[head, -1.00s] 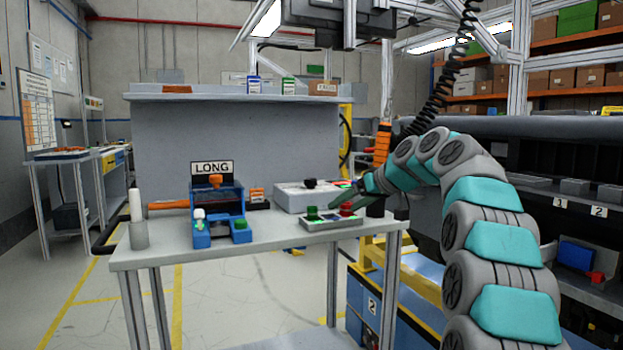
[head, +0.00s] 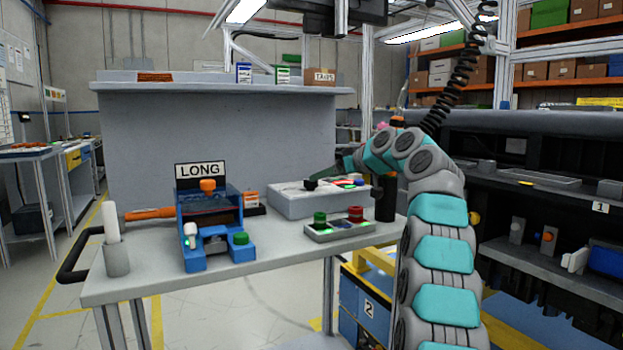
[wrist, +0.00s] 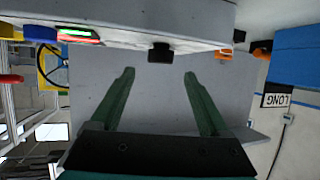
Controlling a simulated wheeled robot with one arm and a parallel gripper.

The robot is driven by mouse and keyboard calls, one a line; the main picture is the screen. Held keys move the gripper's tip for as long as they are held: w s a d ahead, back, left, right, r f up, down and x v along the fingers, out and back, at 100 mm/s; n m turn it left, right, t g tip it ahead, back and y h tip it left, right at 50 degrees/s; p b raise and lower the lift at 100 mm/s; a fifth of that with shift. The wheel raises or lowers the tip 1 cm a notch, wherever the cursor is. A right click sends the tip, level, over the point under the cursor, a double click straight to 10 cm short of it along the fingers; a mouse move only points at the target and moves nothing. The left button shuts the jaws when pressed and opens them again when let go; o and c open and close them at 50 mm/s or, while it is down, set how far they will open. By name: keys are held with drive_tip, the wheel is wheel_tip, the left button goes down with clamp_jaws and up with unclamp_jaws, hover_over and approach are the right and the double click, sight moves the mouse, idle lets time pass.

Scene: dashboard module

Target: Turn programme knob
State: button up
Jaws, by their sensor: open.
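The black programme knob (head: 310,184) stands on top of a grey box (head: 290,203) on the bench. In the wrist view the knob (wrist: 160,52) lies roughly midway across the gap between my fingers, just past their tips and apart from them. My gripper (wrist: 158,76) is open and empty, with two green fingers. In the head view my gripper (head: 345,167) is small and partly hidden by its own wrist, above the right part of the box. The knob's pointer and markings are too small to read.
A small panel with green and red buttons (head: 340,228) sits in front of the box. A blue fixture with a LONG sign (head: 200,169) stands to the left. A black cylinder (head: 385,200) stands right of the box. A grey upright panel (head: 220,140) rises behind.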

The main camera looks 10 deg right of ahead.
sight(311, 185)
drive_tip(key=p+x, duration=0.2)
drive_tip(key=x, duration=0.4)
drive_tip(key=shift+r, duration=0.1)
clamp_jaws()
idle(0.5)
